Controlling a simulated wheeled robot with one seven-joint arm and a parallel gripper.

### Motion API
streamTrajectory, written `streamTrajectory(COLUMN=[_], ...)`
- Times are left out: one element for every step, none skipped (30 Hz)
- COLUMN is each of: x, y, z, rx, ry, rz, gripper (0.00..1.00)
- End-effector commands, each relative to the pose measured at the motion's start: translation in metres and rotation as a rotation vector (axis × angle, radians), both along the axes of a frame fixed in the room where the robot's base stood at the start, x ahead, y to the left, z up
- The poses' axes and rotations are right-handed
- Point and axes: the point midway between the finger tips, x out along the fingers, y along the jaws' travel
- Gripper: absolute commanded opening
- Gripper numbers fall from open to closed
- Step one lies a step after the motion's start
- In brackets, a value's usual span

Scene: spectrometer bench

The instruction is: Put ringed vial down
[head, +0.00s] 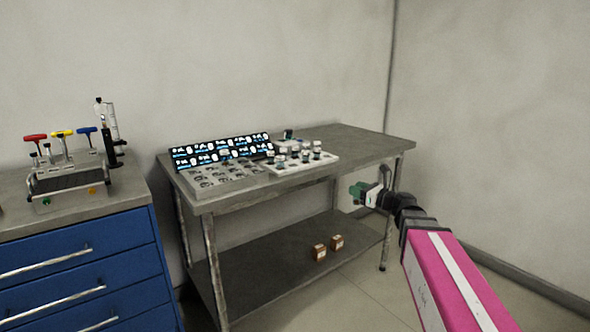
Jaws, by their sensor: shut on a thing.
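My gripper (358,192) is at the end of my arm, in front of the right part of the metal table (365,140) and beyond its front edge in the picture. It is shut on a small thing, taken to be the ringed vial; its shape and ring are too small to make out. Several small vials with dark or pale caps stand upright in a white tray (325,160) on the table. I cannot tell a ring on any of them.
A grey rack (215,178) with round slots sits left of the tray, before a lit display panel (222,149). The tabletop's right end is clear. Two small brown boxes (319,252) (337,242) lie on the lower shelf. A blue drawer cabinet (80,265) with tools stands left.

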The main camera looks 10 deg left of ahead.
Motion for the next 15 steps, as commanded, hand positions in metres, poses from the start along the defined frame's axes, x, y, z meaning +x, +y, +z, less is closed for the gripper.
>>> streamTrajectory(x=[0.005, 0.006, 0.008, 0.009, 0.010, 0.010, 0.010, 0.010, 0.010, 0.009, 0.008, 0.007, 0.006, 0.004, 0.001], y=[0.022, 0.033, 0.047, 0.058, 0.069, 0.083, 0.095, 0.106, 0.121, 0.132, 0.143, 0.158, 0.169, 0.180, 0.195], z=[0.012, 0.018, 0.026, 0.033, 0.039, 0.048, 0.055, 0.061, 0.071, 0.078, 0.085, 0.095, 0.103, 0.110, 0.121], rx=[0.002, 0.001, 0.001, 0.000, 0.001, 0.001, 0.001, 0.001, 0.001, 0.001, 0.002, 0.001, 0.002, 0.002, 0.003], ry=[-0.003, -0.004, -0.003, -0.004, -0.004, -0.003, -0.004, -0.003, -0.003, -0.004, -0.004, -0.006, -0.004, -0.005, -0.005], rz=[0.008, 0.011, 0.012, 0.014, 0.015, 0.017, 0.018, 0.019, 0.021, 0.022, 0.023, 0.024, 0.025, 0.027, 0.028], gripper=[0.09, 0.09, 0.09, 0.09, 0.09, 0.09, 0.09, 0.09, 0.09, 0.09, 0.09, 0.09, 0.09, 0.09, 0.09])
